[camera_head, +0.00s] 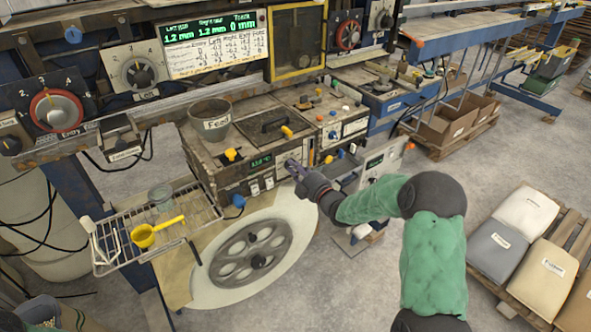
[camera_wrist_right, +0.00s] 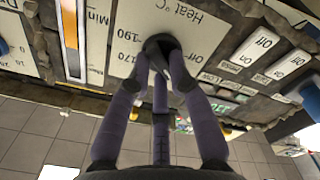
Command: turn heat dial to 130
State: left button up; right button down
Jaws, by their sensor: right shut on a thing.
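The heat dial (camera_wrist_right: 163,42) is a dark round knob on a pale panel (camera_wrist_right: 205,35) marked "Heat °C" in the right wrist view, where the lettering is upside down. The marks 190 and 170 show beside it; the rest of the scale is cut off or covered. My right gripper (camera_wrist_right: 162,72) is shut on the dial, its purple-grey fingers around the knob. In the head view my right gripper (camera_head: 292,168) reaches the front of the machine and hides the dial. A small green display (camera_head: 261,161) sits left of it, too small to read surely. My left gripper is not in view.
Off switches (camera_wrist_right: 255,50) sit beside the dial panel. Yellow and blue knobs (camera_head: 237,200) stick out nearby. Sacks lie on a pallet (camera_head: 515,308) at the right.

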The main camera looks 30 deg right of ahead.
jog(key=m, duration=0.6)
jog(key=shift+d+f, duration=0.1)
jog(key=shift+d, duration=0.05)
jog(key=shift+m, duration=0.3)
jog(key=c, duration=1.1)
grip_release()
jog(key=s, duration=0.8)
jog(key=s+d, duration=0.1)
jog(key=s, duration=0.3)
